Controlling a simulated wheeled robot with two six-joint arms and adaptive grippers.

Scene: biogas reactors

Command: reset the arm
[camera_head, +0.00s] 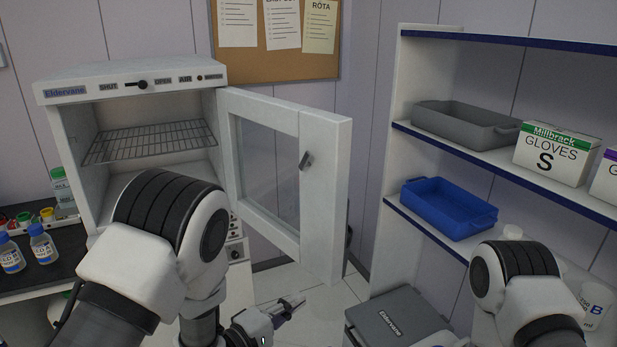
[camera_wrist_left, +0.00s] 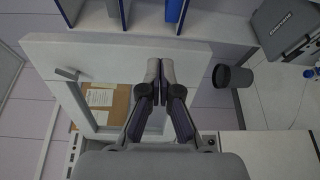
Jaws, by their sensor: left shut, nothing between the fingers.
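My left arm comes in from the left in the head view, and its gripper (camera_head: 290,304) is low in the middle, below the open cabinet door. In the left wrist view the two fingers of my left gripper (camera_wrist_left: 158,68) are together and hold nothing. My right arm shows at the lower right of the head view, bent; its gripper is out of the picture.
The white cabinet (camera_head: 130,78) stands open with an empty wire rack (camera_head: 150,142); its glazed door (camera_head: 325,200) swings out right. The right shelf holds a grey tray (camera_head: 465,122), a blue tray (camera_head: 448,208) and a glove box (camera_head: 555,153). A grey case (camera_head: 395,318) sits low.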

